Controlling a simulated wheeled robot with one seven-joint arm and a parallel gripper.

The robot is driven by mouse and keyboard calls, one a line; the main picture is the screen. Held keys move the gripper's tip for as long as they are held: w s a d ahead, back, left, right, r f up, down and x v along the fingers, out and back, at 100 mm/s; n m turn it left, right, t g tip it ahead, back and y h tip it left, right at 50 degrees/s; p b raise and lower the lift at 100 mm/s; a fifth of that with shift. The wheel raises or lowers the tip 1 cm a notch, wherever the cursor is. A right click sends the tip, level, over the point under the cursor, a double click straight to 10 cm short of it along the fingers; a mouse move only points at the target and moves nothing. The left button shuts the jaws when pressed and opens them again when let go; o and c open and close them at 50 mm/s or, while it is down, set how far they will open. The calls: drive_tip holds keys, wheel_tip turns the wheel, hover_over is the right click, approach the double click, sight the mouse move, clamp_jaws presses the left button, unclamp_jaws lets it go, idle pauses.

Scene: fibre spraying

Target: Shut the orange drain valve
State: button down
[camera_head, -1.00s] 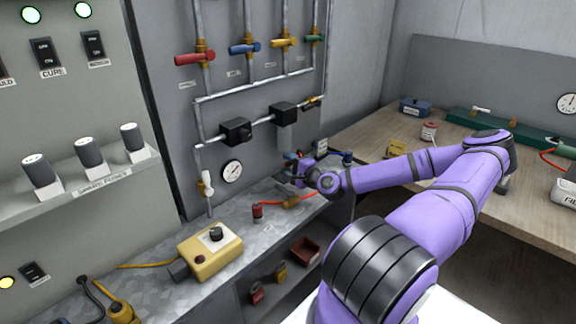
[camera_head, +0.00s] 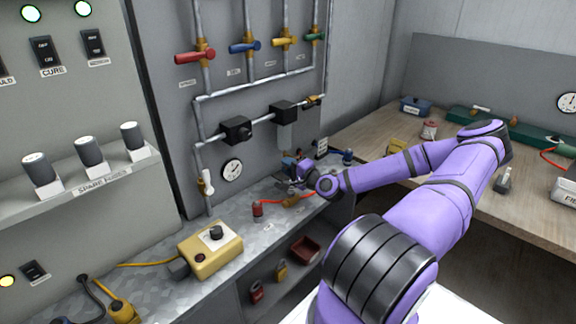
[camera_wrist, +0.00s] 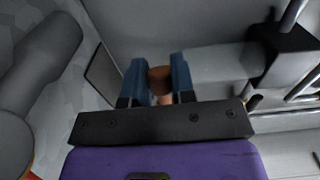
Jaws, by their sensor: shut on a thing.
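The orange drain valve (camera_wrist: 160,79) shows in the wrist view as a small brownish-orange piece at the end of a grey cylindrical bowl. My gripper (camera_wrist: 159,76) has its two blue fingers on either side of it and is shut on it. In the head view my gripper (camera_head: 291,163) is below the right black block of the pipework, close to the wall panel. The valve cannot be made out there, as my gripper and wrist cover that spot. Which way the valve is turned cannot be told.
Above are the black block (camera_head: 284,112) with its grey bowl (camera_head: 285,137) and a row of coloured pipe valves. A gauge (camera_head: 232,170), a white-handled valve (camera_head: 207,183) and a yellow box (camera_head: 210,250) are to the left. A red hose lies on the metal bench below my gripper.

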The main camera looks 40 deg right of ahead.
drive_tip(key=shift+f, duration=0.1)
drive_tip(key=c, duration=1)
unclamp_jaws()
drive_tip(key=shift+o, duration=0.2)
drive_tip(key=s, duration=1)
drive_tip(key=shift+s+d, duration=0.15)
drive_tip(key=shift+s, duration=0.25)
